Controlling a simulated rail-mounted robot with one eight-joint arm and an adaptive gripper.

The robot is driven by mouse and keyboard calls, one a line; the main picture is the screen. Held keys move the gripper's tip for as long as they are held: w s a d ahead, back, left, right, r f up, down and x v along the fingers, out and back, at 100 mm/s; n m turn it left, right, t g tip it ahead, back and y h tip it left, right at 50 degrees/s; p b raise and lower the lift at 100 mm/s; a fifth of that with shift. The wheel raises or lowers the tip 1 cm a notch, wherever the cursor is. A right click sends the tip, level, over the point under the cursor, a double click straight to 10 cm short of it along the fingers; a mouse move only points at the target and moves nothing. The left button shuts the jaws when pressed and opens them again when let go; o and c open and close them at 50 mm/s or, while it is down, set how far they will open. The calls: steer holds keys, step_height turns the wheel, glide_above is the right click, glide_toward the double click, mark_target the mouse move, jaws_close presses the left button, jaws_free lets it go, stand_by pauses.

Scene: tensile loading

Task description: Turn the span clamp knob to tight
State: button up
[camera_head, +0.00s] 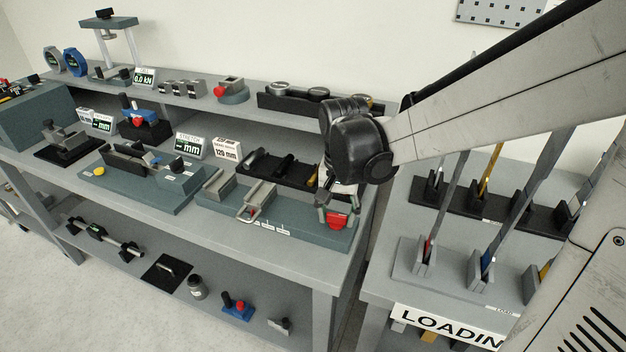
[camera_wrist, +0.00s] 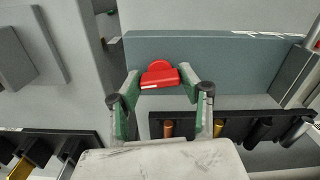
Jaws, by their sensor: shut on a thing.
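The red span clamp knob (camera_head: 337,221) is at the right end of a teal base plate (camera_head: 300,230) on the bench. In the wrist view the knob (camera_wrist: 160,75) lies between the two green fingers of my gripper (camera_wrist: 160,80), near their tips. My gripper (camera_head: 336,207) reaches down over it from above and is shut on it. A white mark crosses the knob's near edge. Small white labels (camera_head: 270,227) lie along the plate's front; their text is too small to read.
A black rack (camera_head: 275,170) with several tools stands just behind the plate. A "120 mm" sign (camera_head: 226,148) stands further left. The loading table (camera_head: 400,290) with upright strips in holders is close on the right, across a narrow gap. A shelf (camera_head: 240,105) runs behind.

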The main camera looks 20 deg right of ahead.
mark_target(337, 215)
steer(key=shift+m, duration=0.8)
steer(key=o, duration=1.1)
steer(key=shift+o, duration=0.2)
steer(key=shift+r, duration=0.1)
step_height(337, 215, up, 12)
